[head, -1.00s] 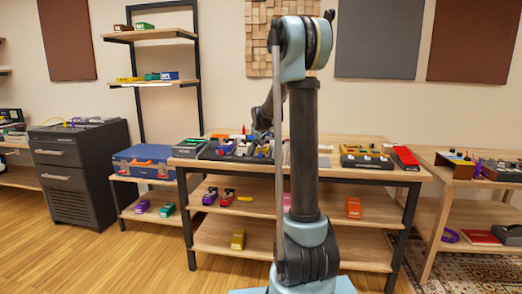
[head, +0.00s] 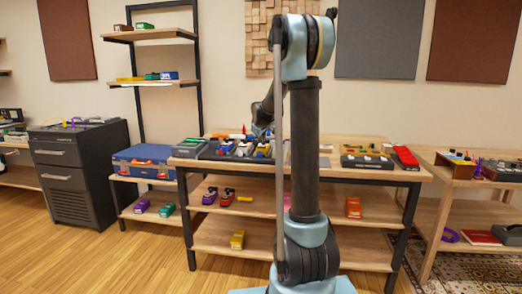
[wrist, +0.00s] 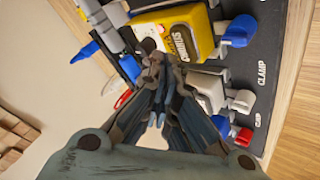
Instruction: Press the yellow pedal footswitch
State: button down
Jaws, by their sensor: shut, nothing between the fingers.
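The yellow pedal (wrist: 186,34), with a dark label reading like "CHORUS", sits on a dark pedalboard (wrist: 262,62) in the wrist view. My gripper (wrist: 153,64) is shut and empty, its fingertips close to the yellow pedal's lower-left end. A small dark round part shows right by the tips; I cannot tell whether it is the footswitch or whether the tips touch it. In the head view the pedalboard (head: 228,152) lies on the table top, and my arm hides much of it and my gripper.
A grey-white pedal (wrist: 206,92) sits beside the yellow one, with blue and red plugs around. A blue case (head: 140,160) stands left of the table (head: 345,173). Another yellow pedal (head: 238,240) is on the bottom shelf. A red pedal (head: 405,156) lies at the table's right end.

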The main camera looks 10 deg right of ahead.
jog(key=shift+r, duration=2.5)
jog(key=s+d+f+m+g, duration=0.1)
jog(key=s+f+m+g, duration=0.15)
jog(key=s, duration=1.35)
jog(key=s+f+m+g, duration=0.15)
jog(key=s+f, duration=0.25)
jog(key=s, duration=1.2)
jog(key=s+f+m+g, duration=0.1)
jog(key=s+f, duration=0.3)
jog(key=s, duration=0.4)
jog(key=s+f+m+g, duration=0.1)
jog(key=s+f, duration=0.4)
jog(key=s, duration=0.3)
jog(key=s+f+m+g+y, duration=0.1)
jog(key=s+f, duration=0.4)
jog(key=s, duration=0.3)
jog(key=shift+s+a+m, duration=0.15)
jog(key=shift+s+m, duration=0.1)
jog(key=shift+m, duration=0.05)
jog(key=shift+w+f, duration=0.2)
jog(key=shift+w, duration=0.25)
